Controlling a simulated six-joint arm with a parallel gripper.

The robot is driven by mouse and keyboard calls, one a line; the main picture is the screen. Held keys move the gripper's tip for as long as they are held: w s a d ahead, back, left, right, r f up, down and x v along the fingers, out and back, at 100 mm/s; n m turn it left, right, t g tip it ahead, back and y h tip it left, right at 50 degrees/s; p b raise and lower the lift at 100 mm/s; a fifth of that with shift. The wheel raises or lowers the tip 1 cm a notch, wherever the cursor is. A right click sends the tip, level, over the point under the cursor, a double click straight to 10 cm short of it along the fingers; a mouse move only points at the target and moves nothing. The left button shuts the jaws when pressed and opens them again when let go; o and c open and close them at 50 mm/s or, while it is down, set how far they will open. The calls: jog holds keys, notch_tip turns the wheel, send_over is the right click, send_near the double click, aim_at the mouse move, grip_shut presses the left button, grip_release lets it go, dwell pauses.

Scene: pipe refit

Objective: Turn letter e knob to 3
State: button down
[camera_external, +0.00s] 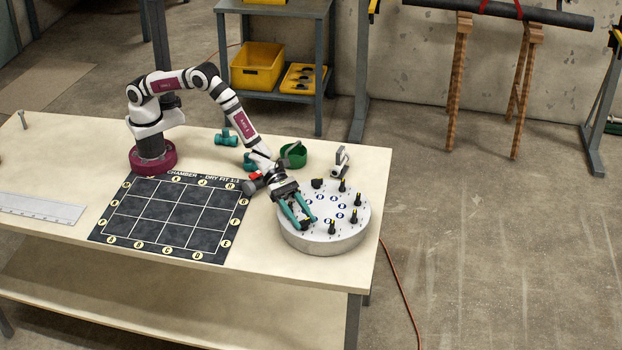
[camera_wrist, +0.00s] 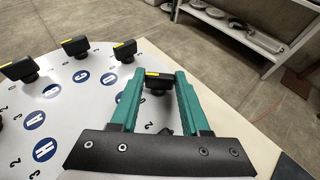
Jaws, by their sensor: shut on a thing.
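A round pale dial plate (camera_external: 345,238) stands on the table's right part and carries several black knobs with yellow marks, blue letter discs and small numbers. My gripper (camera_external: 303,224) is low over its left front part. In the wrist view, my gripper's teal fingers (camera_wrist: 158,78) are shut on a black knob (camera_wrist: 157,85), one on each side; its yellow mark faces the camera. A blue disc (camera_wrist: 120,97) beside the left finger is partly covered, and its letter is unreadable. I cannot tell which knob is letter e, nor the number the held knob points to.
A green cup (camera_external: 294,155) and a small metal fitting (camera_external: 342,158) stand behind the plate. A dark grid mat (camera_external: 170,215) lies left.

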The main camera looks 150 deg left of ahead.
jog(key=shift+a+r+m+h, duration=0.1)
jog(key=shift+m+h, duration=1.1)
jog(key=shift+h, duration=0.2)
jog(key=shift+c, duration=1.9)
grip_release()
jog(key=shift+s, duration=0.1)
jog(key=v, duration=1.5)
jog(key=shift+s+a+r, duration=0.15)
jog(key=shift+r, duration=0.15)
